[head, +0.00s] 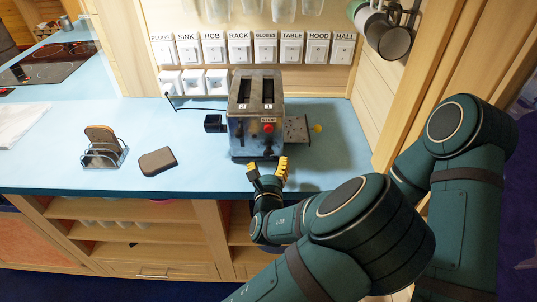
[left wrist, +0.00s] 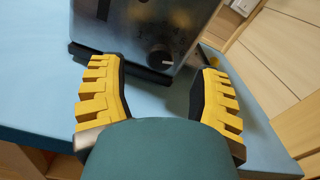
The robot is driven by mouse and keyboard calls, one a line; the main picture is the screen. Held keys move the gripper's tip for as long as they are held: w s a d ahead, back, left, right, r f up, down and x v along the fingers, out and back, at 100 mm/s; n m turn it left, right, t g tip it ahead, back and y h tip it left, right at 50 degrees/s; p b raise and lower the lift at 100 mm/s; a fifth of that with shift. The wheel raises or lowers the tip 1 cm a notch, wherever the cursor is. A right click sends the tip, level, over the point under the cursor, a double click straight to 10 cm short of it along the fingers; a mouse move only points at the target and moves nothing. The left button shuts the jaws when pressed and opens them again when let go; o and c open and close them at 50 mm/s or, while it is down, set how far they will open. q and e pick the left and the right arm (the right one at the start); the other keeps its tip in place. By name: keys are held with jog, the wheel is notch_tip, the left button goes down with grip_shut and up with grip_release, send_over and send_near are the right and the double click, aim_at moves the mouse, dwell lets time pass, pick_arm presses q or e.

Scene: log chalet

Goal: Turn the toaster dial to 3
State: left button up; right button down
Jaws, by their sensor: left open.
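The toaster (head: 243,135) is a shiny metal box with two slots on top, standing on the blue counter. A red button and a small label show on its near side. In the left wrist view the toaster's front face (left wrist: 120,25) carries a round dark dial (left wrist: 161,57) with faint marks around it. The dial's setting is too small to read. My left gripper (head: 267,172) is just in front of the toaster, low by the counter's front edge. In the left wrist view its yellow-padded fingers (left wrist: 158,95) are spread apart and empty, with the dial beyond them. My right gripper is out of view.
A toast rack (head: 104,156) and a brown slab (head: 158,162) lie to the left on the counter (head: 60,170). A perforated metal plate (head: 296,128) sticks out right of the toaster. Labelled switches (head: 238,50) line the back wall. Mugs (head: 388,38) hang at upper right.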

aim_at(269, 155)
pick_arm(q)
jog(key=shift+w, duration=2.25)
grip_shut()
